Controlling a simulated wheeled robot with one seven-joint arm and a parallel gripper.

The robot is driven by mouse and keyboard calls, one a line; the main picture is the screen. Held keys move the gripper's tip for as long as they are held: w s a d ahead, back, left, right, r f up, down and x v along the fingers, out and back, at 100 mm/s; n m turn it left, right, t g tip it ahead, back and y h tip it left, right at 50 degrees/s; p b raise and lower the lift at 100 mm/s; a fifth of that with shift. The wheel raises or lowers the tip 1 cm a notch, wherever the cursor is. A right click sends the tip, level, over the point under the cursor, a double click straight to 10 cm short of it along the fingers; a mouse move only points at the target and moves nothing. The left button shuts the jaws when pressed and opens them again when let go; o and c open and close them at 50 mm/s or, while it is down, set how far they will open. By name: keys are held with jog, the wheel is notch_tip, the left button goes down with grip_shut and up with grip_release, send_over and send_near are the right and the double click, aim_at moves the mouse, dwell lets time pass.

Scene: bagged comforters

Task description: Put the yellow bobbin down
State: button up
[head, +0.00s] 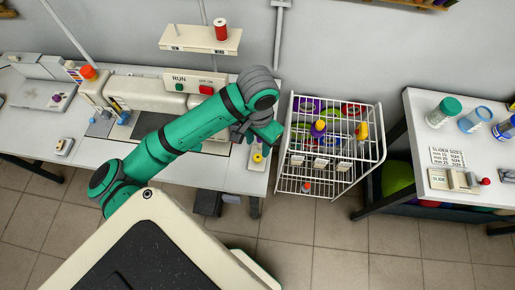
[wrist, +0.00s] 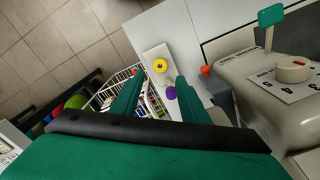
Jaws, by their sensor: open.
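The yellow bobbin (wrist: 160,65) lies on a pale strip-like holder (wrist: 155,50) on the white table, and a dark centre shows in it. It also shows in the head view (head: 257,157) near the table's right end, just below my gripper (head: 264,138). In the wrist view my gripper (wrist: 158,78) is open, with its two green fingers apart and nothing held between them. The bobbin appears just beyond the fingertips. A purple round thing (wrist: 171,93) shows on the holder nearer to me, partly beside the right finger.
A white wire cart (head: 333,150) with coloured spools stands right of the table. A sewing machine (head: 165,95) and a RUN switch box (head: 195,83) are on the table. A second table (head: 465,140) with jars is at the right. Tiled floor lies between.

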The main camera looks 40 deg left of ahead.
notch_tip(320, 180, up, 6)
jog(key=shift+f, duration=0.15)
